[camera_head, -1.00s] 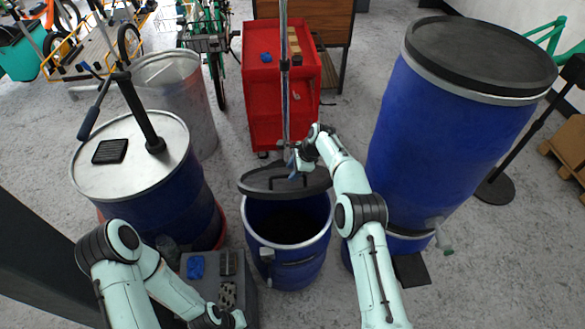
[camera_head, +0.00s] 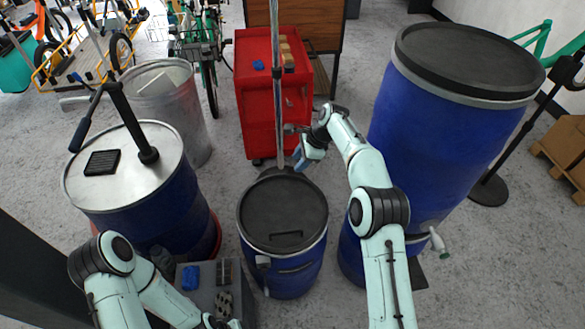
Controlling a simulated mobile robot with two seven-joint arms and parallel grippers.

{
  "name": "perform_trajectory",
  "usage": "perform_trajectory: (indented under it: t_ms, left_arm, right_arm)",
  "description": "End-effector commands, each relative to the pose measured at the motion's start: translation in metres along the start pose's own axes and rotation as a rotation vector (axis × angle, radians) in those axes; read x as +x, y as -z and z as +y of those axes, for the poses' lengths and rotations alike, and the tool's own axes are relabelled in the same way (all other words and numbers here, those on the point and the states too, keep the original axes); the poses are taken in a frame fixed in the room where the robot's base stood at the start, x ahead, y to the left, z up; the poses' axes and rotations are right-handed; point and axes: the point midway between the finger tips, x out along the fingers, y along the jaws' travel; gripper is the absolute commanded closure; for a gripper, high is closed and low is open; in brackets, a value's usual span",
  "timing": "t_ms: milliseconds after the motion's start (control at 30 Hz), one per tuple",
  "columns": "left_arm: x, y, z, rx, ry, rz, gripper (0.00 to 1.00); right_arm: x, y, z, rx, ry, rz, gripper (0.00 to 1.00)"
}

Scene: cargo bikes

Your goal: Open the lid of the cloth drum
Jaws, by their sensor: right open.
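The cloth drum (camera_head: 268,268) is a small blue drum in the middle foreground. Its dark grey lid (camera_head: 283,205) lies flat over the top, with a recessed grip near the front rim, so the inside is hidden. My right gripper (camera_head: 299,160) is open and empty, beyond and a little above the lid's far right edge, apart from it. My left gripper (camera_head: 222,322) is low at the bottom edge, near the grey box left of the drum. It is partly cut off, and its jaws are not clear.
A tall blue drum (camera_head: 440,130) stands close on the right. A blue drum with a metal top and hand pump (camera_head: 130,175) stands left, beside a grey metal bin (camera_head: 170,110). A red cart (camera_head: 268,110) and a metal pole (camera_head: 276,90) are behind. A grey box (camera_head: 205,285) with small items sits front left.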

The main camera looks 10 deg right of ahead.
Motion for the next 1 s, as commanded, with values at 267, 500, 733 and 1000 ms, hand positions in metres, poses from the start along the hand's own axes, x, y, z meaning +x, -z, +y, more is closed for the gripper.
perform_trajectory:
  t_ms: [267, 500, 733, 1000]
  left_arm:
    - [0.0, 0.0, 0.0, 0.0, 0.0, 0.001, 1.0]
    - [0.0, 0.0, 0.0, 0.0, 0.0, 0.0, 1.0]
    - [0.0, 0.0, 0.0, 0.0, 0.0, 0.0, 1.0]
    - [0.0, 0.0, 0.0, 0.0, 0.0, 0.0, 1.0]
  right_arm:
    - [-0.027, 0.0, 0.0, 0.0, -0.001, 0.001, 0.6]
    - [-0.028, 0.0, 0.0, -0.001, -0.002, 0.001, 0.6]
    - [-0.028, 0.0, 0.0, -0.001, -0.002, 0.001, 0.6]
    - [0.024, 0.034, 0.023, -0.076, -0.03, 0.022, 0.6]
